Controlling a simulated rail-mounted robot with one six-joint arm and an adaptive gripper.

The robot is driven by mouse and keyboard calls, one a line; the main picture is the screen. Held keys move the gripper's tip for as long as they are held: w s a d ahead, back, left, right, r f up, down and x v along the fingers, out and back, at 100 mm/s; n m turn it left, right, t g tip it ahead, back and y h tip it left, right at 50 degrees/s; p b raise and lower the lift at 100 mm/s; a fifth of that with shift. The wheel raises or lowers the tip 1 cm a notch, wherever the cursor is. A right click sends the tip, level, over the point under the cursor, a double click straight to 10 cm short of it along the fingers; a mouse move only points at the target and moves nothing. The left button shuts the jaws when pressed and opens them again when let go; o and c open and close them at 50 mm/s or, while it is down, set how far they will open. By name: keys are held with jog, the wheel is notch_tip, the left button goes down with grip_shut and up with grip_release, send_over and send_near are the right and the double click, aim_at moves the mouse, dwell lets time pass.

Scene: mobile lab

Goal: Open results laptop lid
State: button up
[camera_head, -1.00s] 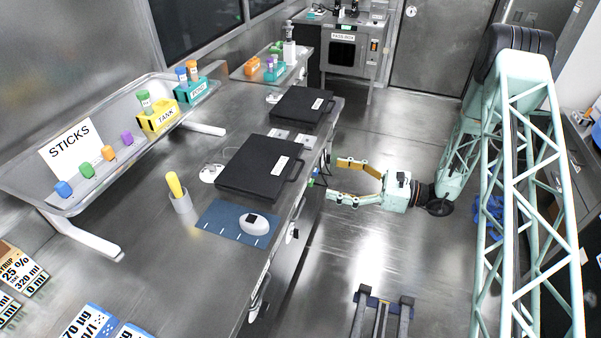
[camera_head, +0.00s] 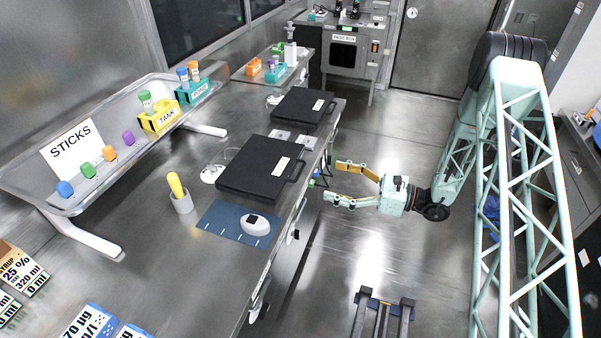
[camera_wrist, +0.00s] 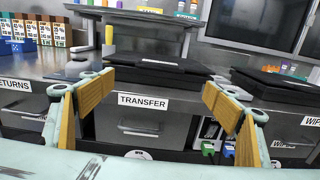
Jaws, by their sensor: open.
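Two closed black laptops with handles and white labels lie flat on the bench. The nearer laptop (camera_head: 250,170) is at mid-bench and the farther one (camera_head: 295,106) is behind it. I cannot read their labels, so I cannot tell which is the results laptop. In the wrist view, one laptop (camera_wrist: 150,68) is ahead between my fingers and the other (camera_wrist: 280,86) is to the right. My gripper (camera_head: 335,182) is open and empty, off the bench's front edge, beside the nearer laptop and apart from it. Its two fingers also show in the wrist view (camera_wrist: 160,90).
A blue mat (camera_head: 215,222) with a white mouse (camera_head: 255,226) and a grey cup (camera_head: 182,204) with a yellow stick lie near the nearer laptop. A sticks rack (camera_head: 140,160) stands along the wall. A "TRANSFER" drawer label (camera_wrist: 143,101) is below the bench edge. Floor beside the bench is open.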

aim_at(301, 170)
jog(key=shift+b+x, duration=0.6)
jog(key=shift+x, duration=5.55)
jog(key=shift+c, duration=0.6)
jog(key=c, duration=1)
jog(key=shift+r, duration=0.1)
